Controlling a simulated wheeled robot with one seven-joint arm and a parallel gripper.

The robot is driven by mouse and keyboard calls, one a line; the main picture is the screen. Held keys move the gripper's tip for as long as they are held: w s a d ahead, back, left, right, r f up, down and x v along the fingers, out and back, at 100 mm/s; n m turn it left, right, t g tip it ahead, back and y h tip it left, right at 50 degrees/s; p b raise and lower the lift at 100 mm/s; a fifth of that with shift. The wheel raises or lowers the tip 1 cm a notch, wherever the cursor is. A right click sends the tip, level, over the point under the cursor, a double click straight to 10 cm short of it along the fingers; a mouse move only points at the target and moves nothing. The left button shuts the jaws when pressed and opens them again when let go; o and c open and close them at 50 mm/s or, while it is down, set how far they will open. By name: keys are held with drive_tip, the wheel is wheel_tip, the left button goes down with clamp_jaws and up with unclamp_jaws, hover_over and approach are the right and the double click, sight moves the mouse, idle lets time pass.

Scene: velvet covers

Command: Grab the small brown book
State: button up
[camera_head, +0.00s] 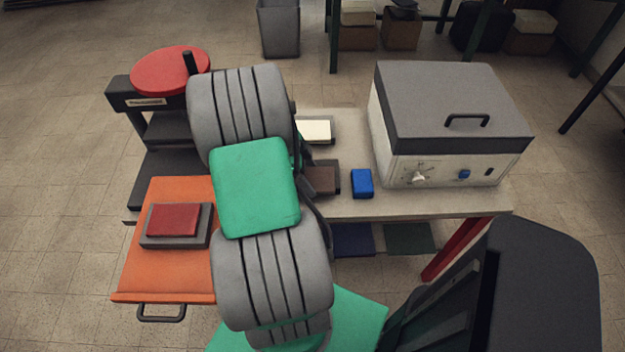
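The small brown book (320,180) lies on the pale tabletop near the middle, with a dark edge or base showing at its right. Its left part is hidden behind my arm. My gripper (306,165) is mostly hidden behind my arm's grey and green links. Only dark parts of it show beside the left end of the brown book. I cannot tell whether it touches the book, or whether its fingers are open or shut.
A small blue block (362,184) stands just right of the book. A cream book (315,131) lies behind it. A large grey-lidded box (450,125) fills the table's right. An orange tray (135,270) at left bears a red book (173,220). A red-topped black press (170,72) stands behind.

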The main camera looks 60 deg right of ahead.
drive_tip(key=c, duration=0.9)
drive_tip(key=shift+c, duration=0.2)
